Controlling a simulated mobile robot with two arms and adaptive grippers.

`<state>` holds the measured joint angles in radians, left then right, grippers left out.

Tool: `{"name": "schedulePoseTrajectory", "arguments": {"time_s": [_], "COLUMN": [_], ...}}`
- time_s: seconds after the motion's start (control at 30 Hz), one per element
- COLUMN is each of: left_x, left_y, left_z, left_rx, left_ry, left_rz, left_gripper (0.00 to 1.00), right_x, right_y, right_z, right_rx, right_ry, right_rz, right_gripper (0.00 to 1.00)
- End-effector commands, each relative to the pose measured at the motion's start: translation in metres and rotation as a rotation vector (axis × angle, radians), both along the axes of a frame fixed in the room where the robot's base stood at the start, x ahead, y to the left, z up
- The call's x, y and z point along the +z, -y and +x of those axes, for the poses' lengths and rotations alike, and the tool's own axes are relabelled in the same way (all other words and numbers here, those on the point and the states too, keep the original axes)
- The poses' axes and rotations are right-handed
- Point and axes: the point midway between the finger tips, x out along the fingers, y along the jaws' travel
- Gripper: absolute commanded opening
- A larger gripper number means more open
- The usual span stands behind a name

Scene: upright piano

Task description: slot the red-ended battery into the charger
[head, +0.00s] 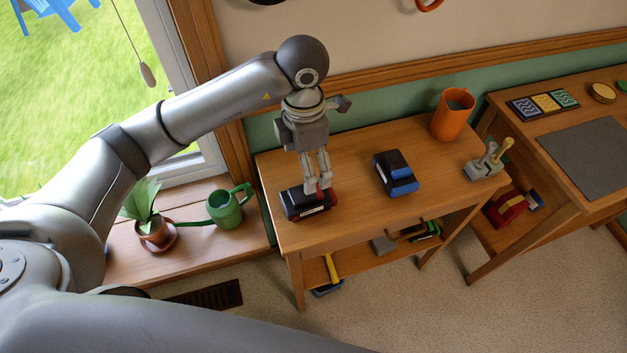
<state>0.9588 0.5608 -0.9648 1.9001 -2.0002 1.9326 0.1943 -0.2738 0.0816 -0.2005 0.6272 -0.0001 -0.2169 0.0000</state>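A dark block with a red end (295,206), which looks like the red-ended battery, is at the left front of the wooden table. My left gripper (318,187) points down at its red end. The fingertips overlap the red part, with a narrow gap between the fingers. I cannot tell whether they grip it or only stand around it. A similar dark block with blue parts (395,173) sits apart to the right. I cannot tell which thing is the charger. My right gripper is not in view.
An orange mug (452,115) and a grey clamp-like device (484,165) stand on the table's right side. A lower shelf holds tools. A green watering can (229,208) and potted plant (154,233) stand at left. The tabletop between the two blocks is clear.

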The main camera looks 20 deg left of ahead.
Motion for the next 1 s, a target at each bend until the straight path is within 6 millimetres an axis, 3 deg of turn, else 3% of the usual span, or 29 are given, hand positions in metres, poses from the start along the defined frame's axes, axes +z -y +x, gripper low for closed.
{"name": "schedulePoseTrajectory", "arguments": {"time_s": [0.13, 0.4, 0.53, 0.8, 1.0], "left_x": [-0.021, -0.053, -0.063, -0.101, -0.106], "left_y": [-0.003, -0.002, 0.000, 0.001, 0.001], "left_z": [-0.001, -0.001, -0.001, -0.001, 0.000], "left_rx": [0.003, 0.002, 0.001, 0.002, 0.000], "left_ry": [-0.005, -0.002, -0.004, -0.004, 0.000], "left_rz": [0.014, 0.010, 0.008, 0.008, 0.008], "left_gripper": [0.88, 0.88, 0.88, 0.88, 0.88], "right_x": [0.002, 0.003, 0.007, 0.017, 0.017], "right_y": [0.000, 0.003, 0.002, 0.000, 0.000], "right_z": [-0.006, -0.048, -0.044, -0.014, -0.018], "right_rx": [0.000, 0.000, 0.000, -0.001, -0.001], "right_ry": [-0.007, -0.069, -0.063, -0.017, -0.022], "right_rz": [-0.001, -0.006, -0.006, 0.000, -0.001], "right_gripper": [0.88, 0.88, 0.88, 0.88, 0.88]}}
